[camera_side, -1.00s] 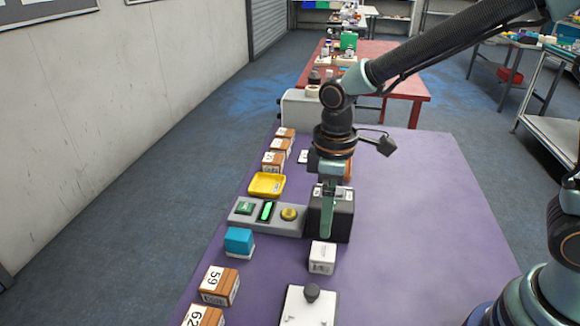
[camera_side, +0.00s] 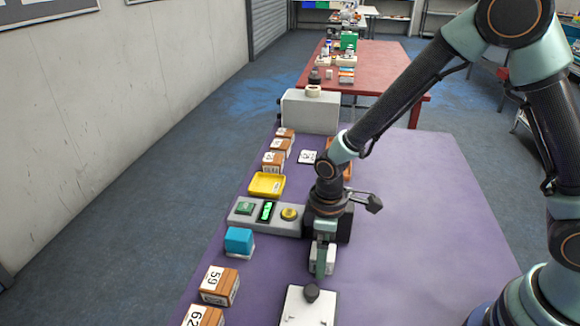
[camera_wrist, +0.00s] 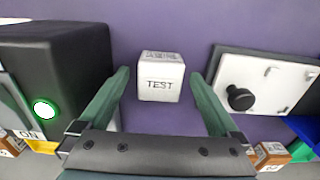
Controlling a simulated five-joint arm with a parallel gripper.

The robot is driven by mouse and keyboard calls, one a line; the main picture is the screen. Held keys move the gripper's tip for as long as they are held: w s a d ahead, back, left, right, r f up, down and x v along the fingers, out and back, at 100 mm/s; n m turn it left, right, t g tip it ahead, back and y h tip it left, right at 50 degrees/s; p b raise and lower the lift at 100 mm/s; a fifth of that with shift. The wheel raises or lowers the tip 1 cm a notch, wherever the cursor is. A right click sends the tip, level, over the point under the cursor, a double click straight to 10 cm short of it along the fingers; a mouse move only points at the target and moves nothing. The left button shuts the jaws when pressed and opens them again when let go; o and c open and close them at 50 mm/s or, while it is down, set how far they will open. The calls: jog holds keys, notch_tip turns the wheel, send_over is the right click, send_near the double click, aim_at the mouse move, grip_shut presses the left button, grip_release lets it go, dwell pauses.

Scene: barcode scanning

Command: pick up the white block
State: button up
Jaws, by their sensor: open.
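The white block (camera_wrist: 160,84) stands on the purple table between the fingertips' lines in the wrist view, with "TEST" printed on its near face. In the side view the white block (camera_side: 329,262) is partly hidden behind a green finger. My gripper (camera_wrist: 160,82) is open, with one green finger to each side of the block and visible gaps between. In the side view my gripper (camera_side: 322,270) points down right at the block. I cannot tell how far the fingertips are above the table.
A dark box (camera_wrist: 70,65) stands close left of my gripper in the wrist view. A white plate with a black knob (camera_wrist: 265,85) lies to the right. A grey button panel (camera_side: 250,222), a blue block (camera_side: 238,240) and a yellow tray (camera_side: 267,183) line the table's left side. The table's right is clear.

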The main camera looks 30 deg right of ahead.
jog(key=shift+f, duration=0.15)
jog(key=c, duration=1.5)
jog(key=shift+c, duration=0.2)
